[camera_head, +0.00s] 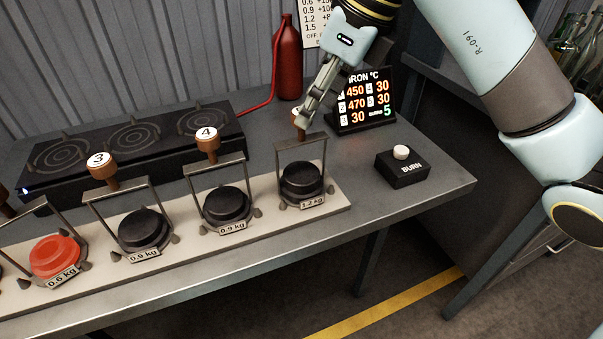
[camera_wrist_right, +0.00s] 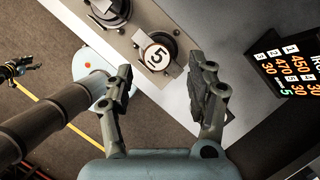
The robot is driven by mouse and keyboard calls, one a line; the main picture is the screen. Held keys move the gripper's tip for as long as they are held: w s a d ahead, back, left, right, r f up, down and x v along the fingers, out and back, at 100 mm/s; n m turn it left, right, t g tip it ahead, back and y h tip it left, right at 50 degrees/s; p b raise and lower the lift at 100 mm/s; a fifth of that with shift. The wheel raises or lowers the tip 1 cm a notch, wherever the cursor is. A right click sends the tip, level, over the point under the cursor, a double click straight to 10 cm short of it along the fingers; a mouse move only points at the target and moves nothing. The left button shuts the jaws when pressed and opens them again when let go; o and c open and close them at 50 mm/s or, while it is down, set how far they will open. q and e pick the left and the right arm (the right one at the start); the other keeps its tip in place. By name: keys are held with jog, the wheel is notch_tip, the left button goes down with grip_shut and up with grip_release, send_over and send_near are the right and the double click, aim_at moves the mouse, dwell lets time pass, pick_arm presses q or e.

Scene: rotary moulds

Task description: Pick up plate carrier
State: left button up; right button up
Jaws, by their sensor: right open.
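A row of plate carriers with upright metal frames stands on a pale strip on the bench. The rightmost carrier (camera_head: 302,180) holds a dark round weight labelled 1.2 kg, and its knob numbered 5 (camera_wrist_right: 157,54) faces the right wrist camera. My right gripper (camera_head: 300,118) is open just above this carrier's knob in the head view. In the right wrist view the fingers (camera_wrist_right: 160,92) are apart with nothing between them; the knob appears beyond the fingertips. My left gripper is not seen in the head view.
Other carriers (camera_head: 145,228) stand to the left, one with a red weight (camera_head: 55,257). A black burner unit (camera_head: 130,140), red bottle (camera_head: 288,60), display (camera_head: 362,100) and BURN button box (camera_head: 402,167) surround them. The bench's right end (camera_head: 440,180) is clear.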

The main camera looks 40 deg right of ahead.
jog(key=x, duration=0.4)
jog(key=shift+w+a+f, duration=0.2)
jog(key=shift+a+f, duration=0.05)
jog(key=shift+a, duration=0.1)
jog(key=shift+c, duration=0.2)
grip_shut()
